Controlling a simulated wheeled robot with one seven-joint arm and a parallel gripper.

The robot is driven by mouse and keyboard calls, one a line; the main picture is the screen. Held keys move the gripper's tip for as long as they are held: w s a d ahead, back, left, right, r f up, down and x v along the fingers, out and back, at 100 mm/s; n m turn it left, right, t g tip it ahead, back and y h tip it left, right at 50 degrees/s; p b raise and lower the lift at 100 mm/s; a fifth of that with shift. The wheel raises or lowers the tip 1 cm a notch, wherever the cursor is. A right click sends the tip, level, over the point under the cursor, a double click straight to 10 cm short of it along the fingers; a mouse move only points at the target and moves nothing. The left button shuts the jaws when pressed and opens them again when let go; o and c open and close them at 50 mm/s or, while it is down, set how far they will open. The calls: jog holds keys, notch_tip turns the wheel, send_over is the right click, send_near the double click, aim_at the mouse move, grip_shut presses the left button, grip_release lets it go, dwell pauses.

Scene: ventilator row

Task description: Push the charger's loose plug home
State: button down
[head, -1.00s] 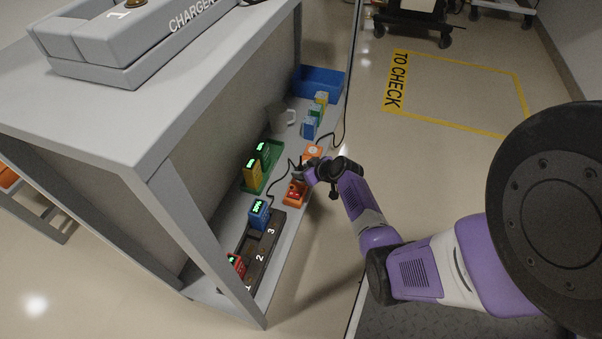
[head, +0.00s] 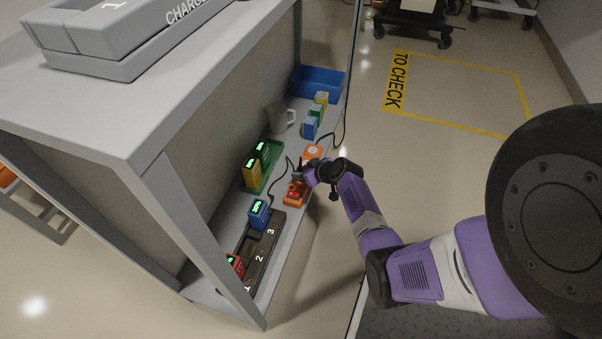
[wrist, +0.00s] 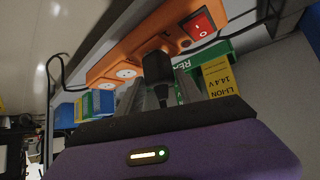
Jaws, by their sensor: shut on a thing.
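An orange power strip (wrist: 140,50) with white round sockets and a red rocker switch (wrist: 203,24) lies on the shelf; the head view shows it partly behind my gripper (head: 307,177). In the wrist view, my gripper (wrist: 160,95) is shut on a black plug (wrist: 157,68). The plug's front end is against the strip, between the white sockets and the red switch. Its prongs are hidden, so I cannot tell how deep it sits. The black charger base (head: 262,250), numbered 1 to 3, holds a blue battery (head: 258,213) and a red battery (head: 236,265).
A green tray (head: 262,180) with yellow and green batteries stands behind the strip. A grey mug (head: 279,117), several small batteries and a blue bin (head: 320,81) are farther along. The tabletop (head: 100,110) overhangs the shelf. Black cables run along the shelf.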

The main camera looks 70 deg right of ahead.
jog(key=c, duration=0.7)
grip_release()
jog(key=shift+f, duration=0.15)
jog(key=p+v, duration=0.4)
jog(key=v, duration=0.4)
jog(key=shift+w, duration=0.1)
